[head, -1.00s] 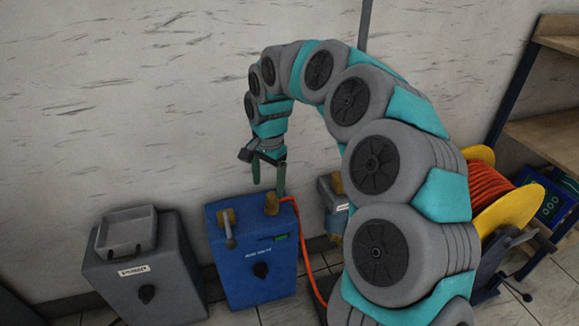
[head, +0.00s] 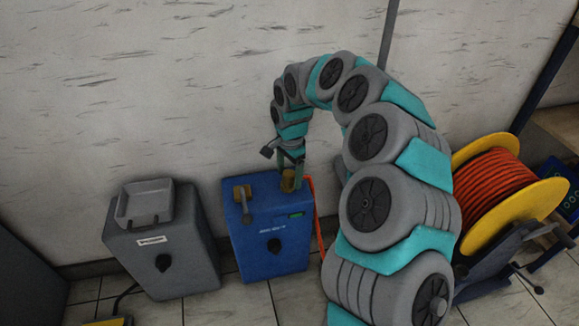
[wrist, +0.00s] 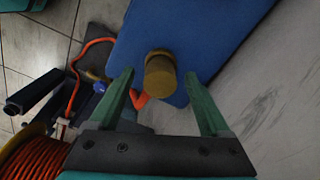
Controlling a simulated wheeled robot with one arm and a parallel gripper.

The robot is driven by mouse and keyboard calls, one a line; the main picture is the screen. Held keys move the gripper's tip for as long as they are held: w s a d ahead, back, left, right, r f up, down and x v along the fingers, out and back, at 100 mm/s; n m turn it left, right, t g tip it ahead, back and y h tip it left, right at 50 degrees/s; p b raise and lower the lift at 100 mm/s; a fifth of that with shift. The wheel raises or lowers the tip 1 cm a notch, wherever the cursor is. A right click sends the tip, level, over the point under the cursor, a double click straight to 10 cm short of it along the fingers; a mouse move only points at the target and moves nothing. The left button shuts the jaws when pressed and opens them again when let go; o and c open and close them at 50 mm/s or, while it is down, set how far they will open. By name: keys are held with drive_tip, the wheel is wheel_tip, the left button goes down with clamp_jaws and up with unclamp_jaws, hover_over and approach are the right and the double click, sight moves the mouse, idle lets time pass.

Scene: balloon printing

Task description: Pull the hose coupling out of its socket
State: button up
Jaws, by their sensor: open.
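The brass hose coupling (head: 287,182) stands on top of the blue box (head: 272,228), near its right corner. In the wrist view the coupling (wrist: 160,76) is a round brass knob with the orange hose (wrist: 139,101) beside it. My gripper (head: 291,168) points down over the coupling with its green fingers open. In the wrist view the gripper (wrist: 158,76) has one fingertip on each side of the coupling, with gaps showing on both sides. The socket under the coupling is hidden.
A second brass fitting with a lever (head: 243,198) stands left on the blue box. A grey box with a tray (head: 150,204) stands further left. An orange hose reel (head: 495,190) is at the right. The wall (head: 150,80) is close behind.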

sight(289, 172)
drive_tip(key=shift+f, duration=0.1)
clamp_jaws()
idle(1.2)
drive_tip(key=shift+r, duration=2.55)
drive_tip(key=shift+r+p, duration=0.3)
drive_tip(key=shift+r, duration=0.05)
drive_tip(key=shift+r, duration=0.1)
